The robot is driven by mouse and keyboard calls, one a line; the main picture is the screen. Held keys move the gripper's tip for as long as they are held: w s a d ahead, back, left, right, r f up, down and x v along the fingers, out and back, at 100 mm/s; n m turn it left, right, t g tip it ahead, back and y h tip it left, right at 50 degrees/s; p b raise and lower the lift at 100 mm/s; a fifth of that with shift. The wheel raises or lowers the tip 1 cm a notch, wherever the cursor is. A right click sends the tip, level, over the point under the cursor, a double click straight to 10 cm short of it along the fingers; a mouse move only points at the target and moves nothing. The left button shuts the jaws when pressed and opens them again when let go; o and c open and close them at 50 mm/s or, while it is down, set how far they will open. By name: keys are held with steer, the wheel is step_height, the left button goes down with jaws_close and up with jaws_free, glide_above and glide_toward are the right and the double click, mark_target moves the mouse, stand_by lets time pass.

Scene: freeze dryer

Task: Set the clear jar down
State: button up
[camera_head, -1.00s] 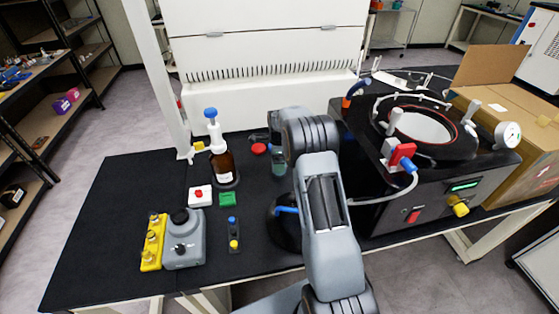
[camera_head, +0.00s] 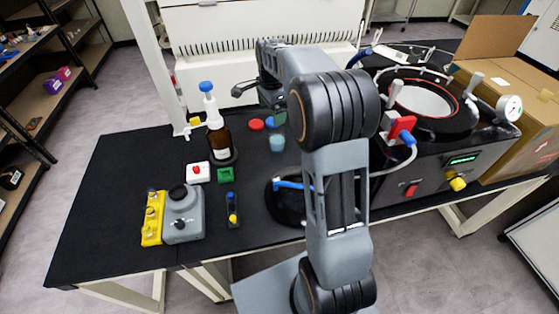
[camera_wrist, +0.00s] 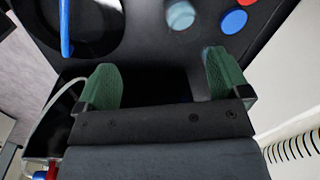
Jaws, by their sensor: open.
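The clear jar (camera_head: 277,143), a small pale teal vessel, stands on the black bench mat, right of the brown bottle. It also shows at the top of the wrist view (camera_wrist: 181,14), beyond my fingertips and apart from them. My gripper (camera_wrist: 160,65) is open, with two green finger pads spread and nothing between them. In the head view, my gripper is behind and above the jar, partly hidden by my arm.
A blue disc (camera_head: 270,121) and a red disc (camera_head: 256,125) lie near the jar. The brown pump bottle (camera_head: 218,140) stands to the left. A black round dish (camera_head: 286,203) with a blue strip lies in front. The freeze dryer (camera_head: 430,150) bounds the right side.

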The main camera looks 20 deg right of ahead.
steer(key=s+a+n+t, duration=0.1)
steer(key=s+a+n, duration=0.3)
steer(key=s+n, duration=0.4)
steer(key=s+a+n+t, duration=0.1)
steer(key=s+a+n, duration=0.3)
steer(key=s+n, duration=0.5)
steer(key=shift+s+t, duration=0.4)
steer(key=shift+s, duration=3.25)
steer(key=shift+r, duration=0.15)
